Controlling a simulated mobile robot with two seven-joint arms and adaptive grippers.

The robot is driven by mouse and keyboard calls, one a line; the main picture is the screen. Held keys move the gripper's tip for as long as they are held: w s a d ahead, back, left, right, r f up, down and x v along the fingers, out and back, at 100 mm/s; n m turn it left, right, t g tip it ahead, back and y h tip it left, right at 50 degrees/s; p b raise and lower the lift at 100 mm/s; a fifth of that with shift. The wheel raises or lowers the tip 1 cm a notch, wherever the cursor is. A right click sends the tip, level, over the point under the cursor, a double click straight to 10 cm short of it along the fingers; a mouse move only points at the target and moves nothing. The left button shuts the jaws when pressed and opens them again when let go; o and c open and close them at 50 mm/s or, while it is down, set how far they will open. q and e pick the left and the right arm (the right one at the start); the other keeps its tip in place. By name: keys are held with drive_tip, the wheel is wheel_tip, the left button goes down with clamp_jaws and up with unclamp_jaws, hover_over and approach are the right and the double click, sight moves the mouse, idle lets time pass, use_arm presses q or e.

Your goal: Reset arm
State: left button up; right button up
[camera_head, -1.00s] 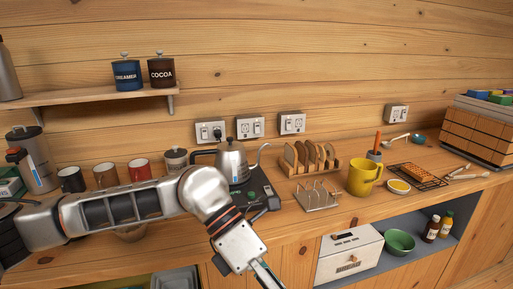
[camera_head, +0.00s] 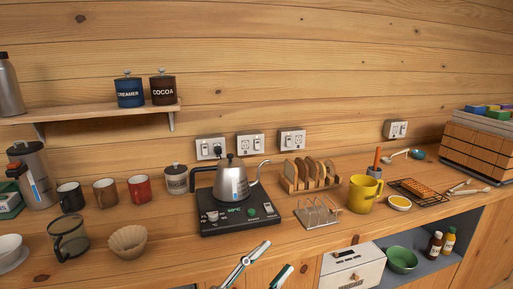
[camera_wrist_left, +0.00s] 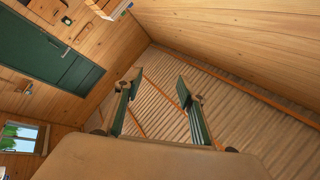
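My left gripper (camera_head: 266,258) shows at the bottom of the head view, in front of the counter's front edge. Its two fingers stand apart with nothing between them. In the left wrist view the same gripper (camera_wrist_left: 157,86) is open and empty, with the corrugated ceiling behind the fingers. The rest of my left arm is out of the head view. My right gripper is in neither view.
A silver kettle (camera_head: 230,182) sits on a black heating base (camera_head: 243,215) behind my gripper. Mugs, a toast rack (camera_head: 316,214) and a yellow cup (camera_head: 362,193) stand on the wooden counter. A toaster (camera_head: 351,268) is on the lower shelf.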

use_arm(q)
drive_tip(key=w+a+f+n+t+y, duration=0.1)
drive_tip(key=a+f+n+y, duration=0.2)
drive_tip(key=f, duration=0.2)
drive_tip(key=a+f+n+t+y, duration=0.1)
drive_tip(key=a+f+n+y, duration=0.3)
drive_tip(key=f, duration=0.2)
drive_tip(key=s+a+f+n+g+y, duration=0.2)
drive_tip(key=s+a+f, duration=0.3)
drive_tip(key=f, duration=0.4)
drive_tip(key=s+a+f+n+g+y, duration=0.1)
drive_tip(key=s+a+f+n+y, duration=0.2)
drive_tip(key=s+a+f, duration=0.2)
drive_tip(key=s+a+f+n+g+y, duration=0.2)
drive_tip(key=s+a+f, duration=0.4)
drive_tip(key=f, duration=0.6)
drive_tip(key=shift+f+n+g+y, duration=0.3)
drive_tip(key=shift+n+y, duration=0.2)
drive_tip(key=shift+n, duration=0.1)
